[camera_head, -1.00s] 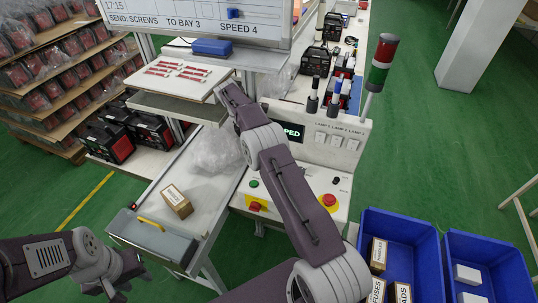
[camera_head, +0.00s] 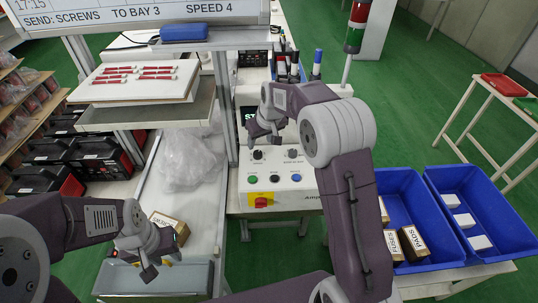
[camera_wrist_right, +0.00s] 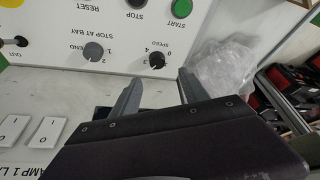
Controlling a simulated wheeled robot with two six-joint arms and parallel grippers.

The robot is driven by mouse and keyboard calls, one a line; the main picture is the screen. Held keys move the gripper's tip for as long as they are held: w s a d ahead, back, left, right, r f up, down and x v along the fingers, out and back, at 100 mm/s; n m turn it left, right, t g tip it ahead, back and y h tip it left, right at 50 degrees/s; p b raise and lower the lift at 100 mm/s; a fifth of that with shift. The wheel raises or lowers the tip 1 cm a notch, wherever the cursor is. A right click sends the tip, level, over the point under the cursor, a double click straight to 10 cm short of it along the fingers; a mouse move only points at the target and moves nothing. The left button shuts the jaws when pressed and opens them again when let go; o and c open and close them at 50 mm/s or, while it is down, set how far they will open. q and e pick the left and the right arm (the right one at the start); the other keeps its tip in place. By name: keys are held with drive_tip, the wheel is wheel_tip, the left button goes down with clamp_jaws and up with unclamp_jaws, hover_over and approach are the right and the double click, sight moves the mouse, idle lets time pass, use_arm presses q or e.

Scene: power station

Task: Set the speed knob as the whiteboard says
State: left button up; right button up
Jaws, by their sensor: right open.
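The whiteboard (camera_head: 130,14) at the top left of the head view reads "SEND: SCREWS TO BAY 3 SPEED 4". The black speed knob (camera_head: 257,155) is on the white control panel (camera_head: 280,202). In the right wrist view, which shows the panel upside down, the speed knob (camera_wrist_right: 158,61) has 0 and 4 printed beside it; its pointer setting is too small to tell. My right gripper (camera_head: 263,137) is open above the panel; its fingers (camera_wrist_right: 160,77) are apart on either side of the speed knob's line, not gripping it. My left gripper (camera_head: 150,268) hangs by the screws box (camera_head: 169,225); its opening is unclear.
A grey stop-at-bay knob (camera_wrist_right: 93,51) sits beside the speed knob. Green (camera_head: 253,180) and red (camera_head: 262,202) buttons are nearer. A partly hidden display (camera_head: 249,114) and a signal tower (camera_head: 355,28) stand behind. A blue bin (camera_head: 418,186) is at the right. Clear plastic wrap (camera_head: 186,162) lies left.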

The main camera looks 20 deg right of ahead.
sight(257, 152)
drive_tip(key=x, duration=0.8)
drive_tip(key=shift+w+d+f+p, duration=0.1)
drive_tip(key=shift+d+f+p, duration=0.1)
drive_tip(key=shift+f+p, duration=0.15)
drive_tip(key=shift+w+d+f, duration=0.1)
drive_tip(key=shift+f, duration=0.1)
drive_tip(key=shift+c, duration=0.3)
clamp_jaws()
